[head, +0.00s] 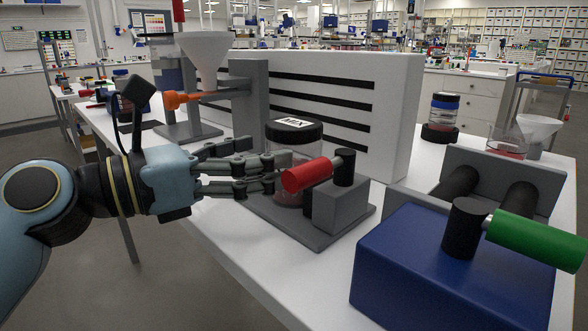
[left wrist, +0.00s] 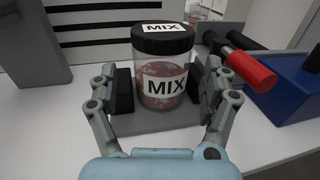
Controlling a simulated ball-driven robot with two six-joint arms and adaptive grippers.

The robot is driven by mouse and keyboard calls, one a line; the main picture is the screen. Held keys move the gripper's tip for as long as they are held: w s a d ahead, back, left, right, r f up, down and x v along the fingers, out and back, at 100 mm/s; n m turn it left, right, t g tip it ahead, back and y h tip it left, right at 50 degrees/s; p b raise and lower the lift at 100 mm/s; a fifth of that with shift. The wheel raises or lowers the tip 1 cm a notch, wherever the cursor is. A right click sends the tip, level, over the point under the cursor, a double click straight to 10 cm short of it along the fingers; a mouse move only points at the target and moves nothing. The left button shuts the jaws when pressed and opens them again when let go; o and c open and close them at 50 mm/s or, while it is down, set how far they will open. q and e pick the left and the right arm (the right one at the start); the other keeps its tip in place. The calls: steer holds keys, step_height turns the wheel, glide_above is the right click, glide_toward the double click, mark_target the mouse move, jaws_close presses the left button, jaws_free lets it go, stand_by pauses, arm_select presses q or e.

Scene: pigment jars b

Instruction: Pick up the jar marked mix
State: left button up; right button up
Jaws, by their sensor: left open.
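The jar marked MIX (left wrist: 164,92) is clear with a black lid, white labels and reddish contents. It stands upright on a grey base plate (head: 325,238). In the head view the jar (head: 293,133) is partly hidden by a red handle (head: 308,174) and my fingers. My left gripper (head: 272,172) is at the jar. In the left wrist view the left gripper (left wrist: 165,92) is open, with one finger on each side of the jar. The dark pad on the left seems a little apart from the glass. My right gripper is not in view.
A blue machine (head: 455,270) with rollers and a green handle (head: 537,240) stands at the right front. A white slotted panel (head: 390,110) stands behind the jar. A funnel on a stand (head: 206,55) is at the back left. Another jar (head: 443,112) stands behind right.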

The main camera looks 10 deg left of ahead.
arm_select(q)
steer(key=x, duration=0.5)
steer(key=shift+d+f, duration=0.1)
steer(key=shift+d, duration=0.05)
steer(key=c, duration=1.1)
